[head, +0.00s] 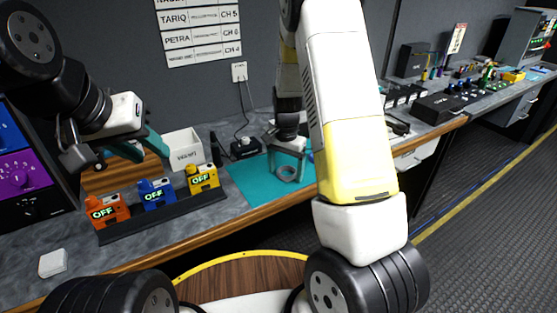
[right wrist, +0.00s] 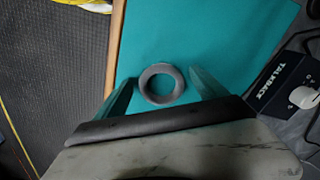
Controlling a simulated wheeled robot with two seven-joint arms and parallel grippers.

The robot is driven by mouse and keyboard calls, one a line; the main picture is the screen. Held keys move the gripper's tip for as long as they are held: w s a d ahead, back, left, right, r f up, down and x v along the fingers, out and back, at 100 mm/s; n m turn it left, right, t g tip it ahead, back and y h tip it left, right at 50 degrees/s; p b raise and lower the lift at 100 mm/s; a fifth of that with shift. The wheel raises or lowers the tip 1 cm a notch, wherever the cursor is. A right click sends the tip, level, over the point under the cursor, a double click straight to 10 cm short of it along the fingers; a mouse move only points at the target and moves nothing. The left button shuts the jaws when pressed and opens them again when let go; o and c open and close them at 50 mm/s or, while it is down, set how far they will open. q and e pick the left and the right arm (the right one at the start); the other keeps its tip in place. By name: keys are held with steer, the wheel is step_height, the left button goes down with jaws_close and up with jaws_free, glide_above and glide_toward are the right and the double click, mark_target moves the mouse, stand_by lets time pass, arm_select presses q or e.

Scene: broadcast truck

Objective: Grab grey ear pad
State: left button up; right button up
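The grey ear pad (head: 286,174) is a ring lying on the teal mat (head: 249,182). In the right wrist view the ear pad (right wrist: 161,84) sits just beyond and between the two teal fingers. My right gripper (head: 287,170) points down at it from above, open, with a finger on each side. In the right wrist view gaps show between the ring and both fingers of the right gripper (right wrist: 162,88). I cannot tell how high the tips are above the mat. My left gripper (head: 147,154) is open and empty, raised over the left part of the bench.
Orange, blue and yellow "OFF" units (head: 157,193) stand on a black strip left of the mat. A white box (head: 184,150) is behind them. A talkback unit (head: 243,147) is behind the mat and shows in the right wrist view (right wrist: 282,82). The mat around the ring is clear.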

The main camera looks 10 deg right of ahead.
steer(key=c, duration=1.3)
steer(key=shift+r, duration=0.1)
